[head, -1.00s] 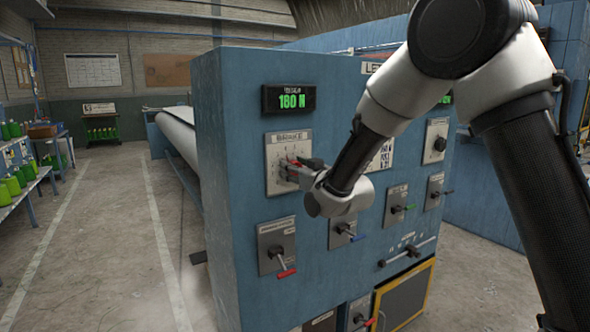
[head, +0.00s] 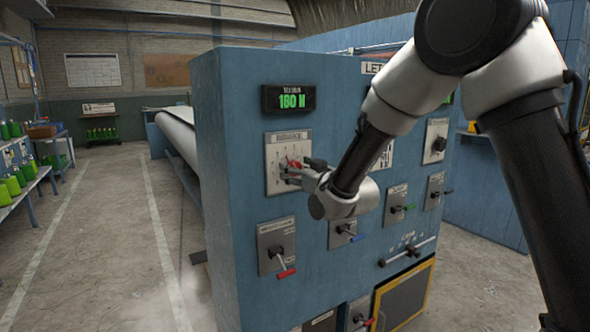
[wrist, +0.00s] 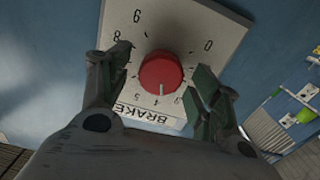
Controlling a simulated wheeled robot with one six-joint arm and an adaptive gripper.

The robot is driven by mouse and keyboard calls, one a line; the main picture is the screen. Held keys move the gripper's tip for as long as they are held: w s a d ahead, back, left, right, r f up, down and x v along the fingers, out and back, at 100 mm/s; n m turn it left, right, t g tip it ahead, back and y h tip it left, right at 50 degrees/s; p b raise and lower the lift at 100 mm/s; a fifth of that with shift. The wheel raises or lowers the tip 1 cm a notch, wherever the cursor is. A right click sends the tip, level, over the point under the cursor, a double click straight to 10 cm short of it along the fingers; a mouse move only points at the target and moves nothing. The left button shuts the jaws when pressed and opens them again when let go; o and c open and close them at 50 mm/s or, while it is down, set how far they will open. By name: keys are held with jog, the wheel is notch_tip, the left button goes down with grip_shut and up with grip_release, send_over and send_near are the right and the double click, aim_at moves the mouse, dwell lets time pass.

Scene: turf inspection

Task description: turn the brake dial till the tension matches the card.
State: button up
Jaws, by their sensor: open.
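The red round brake dial (wrist: 160,72) sits on a pale numbered plate marked BRAKE (wrist: 185,22) in the wrist view. Its white mark points down the picture, towards the label. My gripper (wrist: 163,63) is open, with one finger on each side of the dial and gaps showing between. In the head view the brake plate (head: 274,182) is on the blue cabinet, and my gripper (head: 302,170) partly covers the dial. The tension display (head: 289,98) above reads what looks like 180 N; the middle digit is unclear. A white printed card (head: 387,156) is partly behind my arm; its text is unreadable.
Below are lever plates with a red handle (head: 286,272), a blue handle (head: 357,238) and a green handle (head: 408,207). Another black knob (head: 439,143) is at right. Open floor (head: 100,250) lies left of the cabinet.

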jog(key=v, duration=1)
jog(key=shift+s+d, duration=0.2)
jog(key=shift+s, duration=0.05)
jog(key=s+d+f+g+h, duration=0.1)
jog(key=s+f+g+h, duration=0.15)
jog(key=f, duration=0.35)
jog(key=s+d+f+g+h, duration=0.1)
jog(key=f+g, duration=0.2)
jog(key=f, duration=0.4)
jog(key=s+d+f+m+g+h, duration=0.1)
jog(key=s+d+f+g+h, duration=0.2)
jog(key=s+d, duration=0.35)
jog(key=s+d+r+m+h, duration=0.1)
jog(key=s+d+r+m, duration=0.1)
jog(key=s+d+r, duration=0.3)
jog(key=s+d+r+m+g+h, duration=0.1)
jog(key=s+d+r+m, duration=0.1)
jog(key=s+d+r, duration=0.3)
jog(key=s+d+r+m+g+h, duration=0.1)
jog(key=s+d+r, duration=0.3)
jog(key=s+d, duration=0.6)
jog(key=d+m, duration=0.1)
jog(key=d, duration=0.3)
jog(key=shift+s+d+r+m, duration=0.3)
jog(key=shift+s+d+r, duration=0.05)
jog(key=shift+r, duration=0.05)
